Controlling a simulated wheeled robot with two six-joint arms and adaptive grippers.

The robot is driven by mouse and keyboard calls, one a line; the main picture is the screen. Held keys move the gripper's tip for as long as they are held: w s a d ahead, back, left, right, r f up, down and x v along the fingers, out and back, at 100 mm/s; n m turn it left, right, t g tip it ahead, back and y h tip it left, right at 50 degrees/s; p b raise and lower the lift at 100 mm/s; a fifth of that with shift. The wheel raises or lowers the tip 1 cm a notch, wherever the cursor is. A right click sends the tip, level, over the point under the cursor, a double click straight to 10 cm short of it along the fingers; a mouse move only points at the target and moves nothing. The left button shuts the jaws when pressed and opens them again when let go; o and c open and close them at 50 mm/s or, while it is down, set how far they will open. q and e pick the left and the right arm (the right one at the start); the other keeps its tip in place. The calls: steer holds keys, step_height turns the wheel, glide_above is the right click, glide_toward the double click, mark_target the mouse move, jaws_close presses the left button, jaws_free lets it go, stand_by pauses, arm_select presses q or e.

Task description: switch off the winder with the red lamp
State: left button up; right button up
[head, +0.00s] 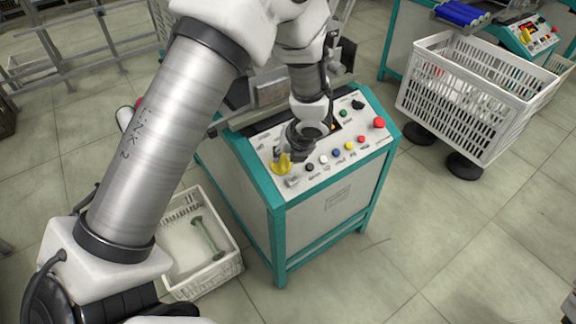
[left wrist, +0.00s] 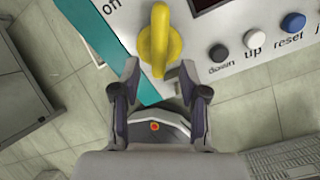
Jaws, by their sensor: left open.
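A teal and white winder cabinet (head: 335,200) stands in front of me with a white sloped control panel. A yellow rotary switch (head: 281,164) sits at the panel's near left corner. My left gripper (head: 287,158) is low over that corner. My right gripper is out of view.
Small coloured buttons and a red button (head: 379,123) share the panel. A second winder panel (head: 530,35) is at the upper right, with blue rolls (head: 460,13) beside it. A white crate (head: 480,85) is at right, another (head: 207,275) on the floor at left.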

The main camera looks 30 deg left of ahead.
mark_target(285, 160)
arm_select(q)
steer(key=x, duration=0.3)
steer(key=shift+f+b, duration=0.15)
steer(key=shift+b, duration=0.2)
steer(key=shift+a+f, duration=0.1)
jaws_close()
steer(key=shift+n, duration=0.5)
steer(key=n+b, duration=0.3)
steer(key=n, duration=0.2)
steer(key=shift+f+n, duration=0.15)
steer(key=shift+n, duration=0.15)
steer(key=n+b, duration=0.2)
steer(key=n, duration=0.3)
steer(key=shift+w+n+b, duration=0.1)
steer(key=shift+n+b, duration=0.2)
